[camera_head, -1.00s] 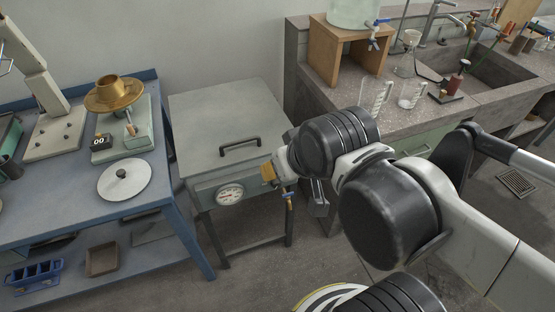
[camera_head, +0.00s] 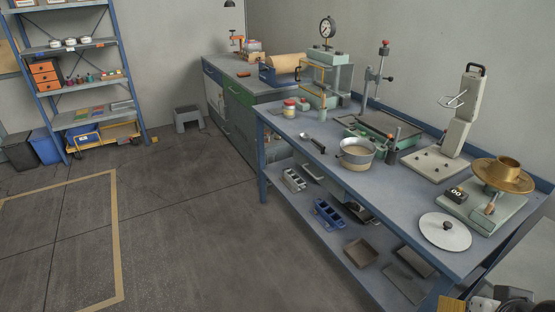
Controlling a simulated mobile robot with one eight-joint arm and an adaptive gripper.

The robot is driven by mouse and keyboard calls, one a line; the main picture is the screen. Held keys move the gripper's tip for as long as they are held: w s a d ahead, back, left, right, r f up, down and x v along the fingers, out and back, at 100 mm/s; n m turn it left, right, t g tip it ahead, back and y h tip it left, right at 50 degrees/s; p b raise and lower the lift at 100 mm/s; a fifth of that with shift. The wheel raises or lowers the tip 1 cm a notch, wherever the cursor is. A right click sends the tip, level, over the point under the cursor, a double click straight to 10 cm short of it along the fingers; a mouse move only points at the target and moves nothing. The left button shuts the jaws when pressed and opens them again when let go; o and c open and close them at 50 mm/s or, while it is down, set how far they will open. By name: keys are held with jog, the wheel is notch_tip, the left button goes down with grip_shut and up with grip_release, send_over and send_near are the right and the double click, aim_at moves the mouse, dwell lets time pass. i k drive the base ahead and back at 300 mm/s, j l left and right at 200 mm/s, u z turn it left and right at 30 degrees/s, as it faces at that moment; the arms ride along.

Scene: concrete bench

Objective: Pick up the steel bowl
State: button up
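A grey metal bowl (camera_head: 357,154), which looks like the steel bowl, stands upright on the blue workbench (camera_head: 390,195), near its front edge and about midway along it. Parts that look like my own arm show at the bottom right corner, cut off by the frame, well away from the bowl. My gripper's fingers are not visible.
A dark-handled scoop (camera_head: 313,143) and small jars (camera_head: 289,109) lie left of the bowl. A green-framed tray device (camera_head: 380,130) is close behind it. A white disc (camera_head: 445,231) and a scale with a brass pan (camera_head: 503,174) are to the right. Open floor lies left.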

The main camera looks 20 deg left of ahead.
aim_at(352, 156)
jog(key=u, duration=0.45)
jog(key=i, duration=1)
